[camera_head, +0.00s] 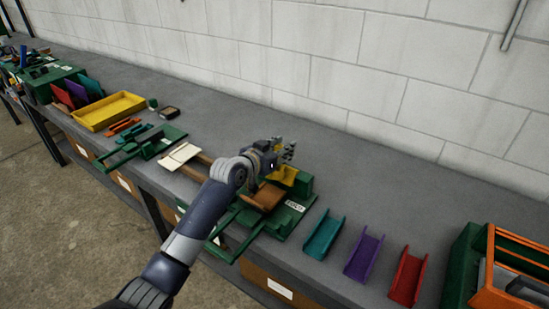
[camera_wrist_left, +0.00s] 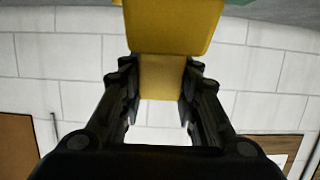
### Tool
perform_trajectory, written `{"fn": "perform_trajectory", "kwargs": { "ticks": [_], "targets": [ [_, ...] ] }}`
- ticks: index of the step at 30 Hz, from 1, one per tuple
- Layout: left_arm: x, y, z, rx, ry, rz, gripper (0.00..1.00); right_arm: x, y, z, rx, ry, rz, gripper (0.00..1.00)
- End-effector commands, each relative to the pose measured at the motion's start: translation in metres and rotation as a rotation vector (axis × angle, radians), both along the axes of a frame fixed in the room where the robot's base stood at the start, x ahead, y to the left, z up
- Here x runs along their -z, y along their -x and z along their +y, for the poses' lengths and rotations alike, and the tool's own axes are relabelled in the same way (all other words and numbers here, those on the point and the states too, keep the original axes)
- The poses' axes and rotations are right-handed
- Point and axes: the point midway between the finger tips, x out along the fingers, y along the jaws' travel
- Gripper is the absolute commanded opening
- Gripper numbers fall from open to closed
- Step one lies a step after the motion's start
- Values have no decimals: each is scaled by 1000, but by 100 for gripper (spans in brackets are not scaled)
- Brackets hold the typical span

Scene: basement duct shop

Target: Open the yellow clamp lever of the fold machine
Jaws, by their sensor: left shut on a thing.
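The green fold machine (camera_head: 291,214) stands on the grey bench, with a brown piece (camera_head: 265,197) on its top and a green handle frame reaching toward the front edge. My left gripper (camera_head: 286,152) is at the back of the machine, above its yellow clamp lever (camera_head: 285,175). In the left wrist view the yellow lever (camera_wrist_left: 161,75) lies between the two black fingers of my left gripper (camera_wrist_left: 160,100), which are shut on it. In the head view the gripper hides part of the lever. My right gripper is not in view.
Teal (camera_head: 323,236), purple (camera_head: 363,257) and red (camera_head: 408,276) channels lie right of the machine. A green and orange rack (camera_head: 480,265) stands at far right. A yellow tray (camera_head: 108,111) and another green tool (camera_head: 150,147) are at left. A block wall (camera_head: 330,60) backs the bench.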

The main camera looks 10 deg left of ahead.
Motion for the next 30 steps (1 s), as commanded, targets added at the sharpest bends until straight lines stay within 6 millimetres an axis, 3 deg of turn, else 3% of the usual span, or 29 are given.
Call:
{"fn": "perform_trajectory", "kwargs": {
  "ticks": [1, 8, 12, 30],
  "targets": [
    [-9, -7, -3, 0, 7, -21, 0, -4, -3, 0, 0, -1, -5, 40],
    [-7, -27, -10, 0, 9, -24, 0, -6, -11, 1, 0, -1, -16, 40],
    [-7, -37, -14, 1, -23, 61, 0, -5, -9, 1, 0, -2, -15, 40],
    [1, -49, -18, 1, -38, 102, 0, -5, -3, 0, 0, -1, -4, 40]
  ]
}}
